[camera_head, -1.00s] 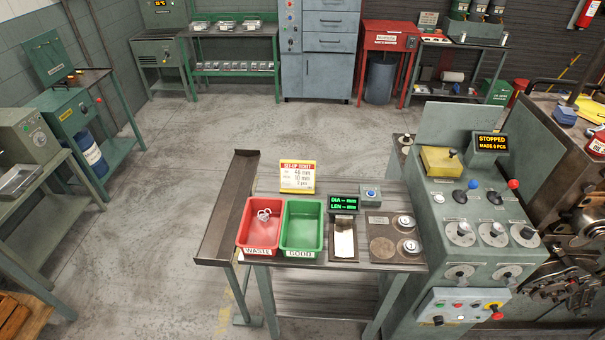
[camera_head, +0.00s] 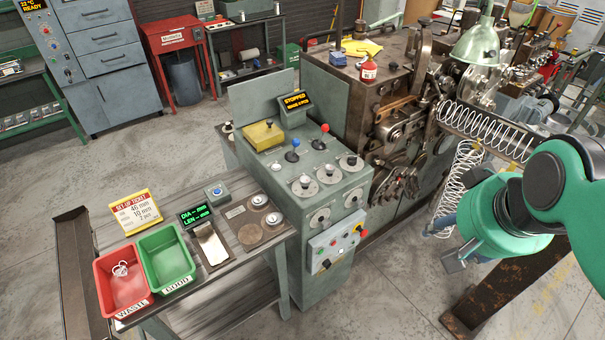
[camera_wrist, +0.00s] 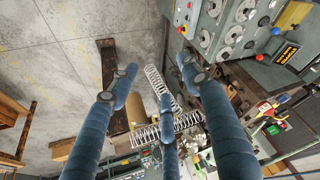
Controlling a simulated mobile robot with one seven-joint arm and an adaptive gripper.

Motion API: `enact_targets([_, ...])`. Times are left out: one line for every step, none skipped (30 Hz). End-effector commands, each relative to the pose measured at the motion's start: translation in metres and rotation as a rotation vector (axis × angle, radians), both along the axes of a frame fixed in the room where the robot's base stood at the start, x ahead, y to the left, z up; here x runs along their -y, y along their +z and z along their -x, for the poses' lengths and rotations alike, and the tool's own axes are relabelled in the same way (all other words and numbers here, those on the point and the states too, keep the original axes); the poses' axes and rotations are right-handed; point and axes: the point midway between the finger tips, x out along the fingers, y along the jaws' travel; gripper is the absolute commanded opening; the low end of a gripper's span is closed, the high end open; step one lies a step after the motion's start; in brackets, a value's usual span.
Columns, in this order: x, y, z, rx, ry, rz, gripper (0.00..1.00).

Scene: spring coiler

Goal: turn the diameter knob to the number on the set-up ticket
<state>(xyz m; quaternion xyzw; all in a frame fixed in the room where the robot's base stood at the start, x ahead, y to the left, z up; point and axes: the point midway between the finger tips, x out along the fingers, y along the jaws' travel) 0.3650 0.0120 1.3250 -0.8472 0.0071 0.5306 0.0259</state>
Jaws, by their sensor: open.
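The set-up ticket (camera_head: 136,211) stands at the back of the bench; its lines seem to read 46 mm, 10 mm and 2 pcs. The green coiler panel carries three round dials with dark knobs: left dial (camera_head: 305,186), middle dial (camera_head: 327,174) and right dial (camera_head: 351,162). Two more knobs sit on its front face. The labels are too small to tell which is the diameter knob. My gripper (camera_head: 447,246) is open and empty, to the right of the panel and well apart from it. In the wrist view its blue fingers (camera_wrist: 158,78) are spread, with the panel (camera_wrist: 210,45) at upper right.
A long wire spring (camera_head: 485,125) and hanging coils (camera_head: 457,180) are close to my arm. Blue and red levers stand behind the dials. A button box (camera_head: 335,243) juts from the panel front. A red waste bin (camera_head: 122,280) and green bin (camera_head: 165,257) are on the bench.

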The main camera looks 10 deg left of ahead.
Motion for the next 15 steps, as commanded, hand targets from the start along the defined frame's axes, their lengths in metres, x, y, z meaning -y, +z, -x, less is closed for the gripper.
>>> enact_targets([-0.004,0.008,-0.011,-0.013,-0.006,-0.008,0.48])
enact_targets([-0.007,0.011,-0.018,-0.021,-0.012,-0.013,0.48])
enact_targets([-0.01,0.015,-0.027,-0.03,-0.022,-0.02,0.48])
enact_targets([-0.013,0.018,-0.034,-0.038,-0.029,-0.026,0.48])
enact_targets([-0.016,0.021,-0.041,-0.045,-0.036,-0.031,0.48])
enact_targets([-0.02,0.024,-0.05,-0.056,-0.045,-0.038,0.48])
enact_targets([-0.023,0.027,-0.058,-0.063,-0.053,-0.044,0.48])
enact_targets([-0.026,0.029,-0.065,-0.07,-0.06,-0.048,0.48])
enact_targets([-0.03,0.031,-0.074,-0.081,-0.071,-0.055,0.48])
enact_targets([-0.034,0.033,-0.082,-0.089,-0.078,-0.059,0.48])
enact_targets([-0.037,0.035,-0.089,-0.097,-0.085,-0.064,0.48])
enact_targets([-0.042,0.036,-0.099,-0.106,-0.096,-0.069,0.48])
enact_targets([-0.046,0.038,-0.106,-0.114,-0.104,-0.073,0.48])
enact_targets([-0.05,0.039,-0.113,-0.121,-0.11,-0.078,0.48])
enact_targets([-0.055,0.04,-0.123,-0.131,-0.121,-0.083,0.48])
